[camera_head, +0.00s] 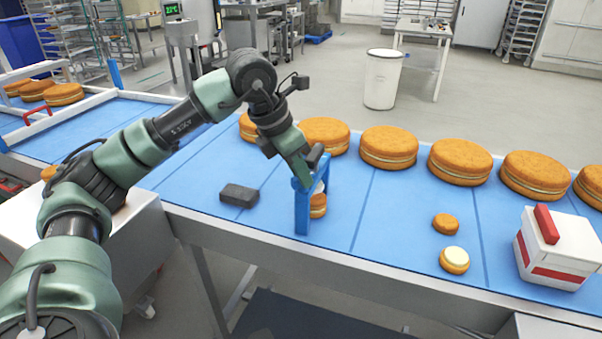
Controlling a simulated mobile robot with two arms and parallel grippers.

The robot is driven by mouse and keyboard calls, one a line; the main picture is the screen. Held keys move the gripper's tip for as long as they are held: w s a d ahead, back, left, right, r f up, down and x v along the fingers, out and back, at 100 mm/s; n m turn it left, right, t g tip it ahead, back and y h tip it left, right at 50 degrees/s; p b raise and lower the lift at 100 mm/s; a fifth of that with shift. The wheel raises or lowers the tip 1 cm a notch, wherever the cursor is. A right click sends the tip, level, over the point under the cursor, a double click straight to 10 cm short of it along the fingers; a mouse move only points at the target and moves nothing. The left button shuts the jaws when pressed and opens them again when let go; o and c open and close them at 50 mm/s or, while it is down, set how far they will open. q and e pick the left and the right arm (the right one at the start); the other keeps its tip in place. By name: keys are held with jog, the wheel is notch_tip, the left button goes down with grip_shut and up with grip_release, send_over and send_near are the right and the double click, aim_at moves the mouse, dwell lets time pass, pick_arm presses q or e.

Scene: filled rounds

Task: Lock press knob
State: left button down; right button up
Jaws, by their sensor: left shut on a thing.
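A small blue press frame (302,210) stands upright on the blue conveyor near its front edge. A small filled round (318,207) sits inside it, under a pale press part (318,188). A dark knob (315,156) shows at the top of the frame. My left gripper (304,170) reaches down from the upper left to the top of the press and is shut on the knob; its fingers partly hide the contact. My right gripper is not in view.
A dark block (239,195) lies on the belt left of the press. Large filled rounds (388,147) line the far side. Two small rounds, one orange (446,224) and one pale-topped (455,261), lie to the right, before a white box with a red handle (557,250).

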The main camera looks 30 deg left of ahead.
pick_arm(q)
jog(key=m, duration=0.2)
jog(key=m+g+h+p, duration=0.1)
jog(key=m, duration=0.1)
jog(key=shift+w+a+r+m+h, duration=0.1)
jog(key=shift+w+r+m+h, duration=0.05)
jog(key=shift+m+h, duration=0.15)
jog(key=m+g+p, duration=0.1)
jog(key=m, duration=0.1)
jog(key=m+p, duration=0.1)
jog(key=m, duration=0.2)
jog(key=shift+w+g+h, duration=0.1)
jog(key=shift+g+h, duration=0.3)
jog(key=shift+m, duration=0.3)
jog(key=c, duration=1.3)
grip_release()
jog(key=v, duration=0.7)
jog(key=shift+a+r+b, duration=0.2)
jog(key=shift+r+b, duration=0.1)
jog(key=shift+f, duration=0.1)
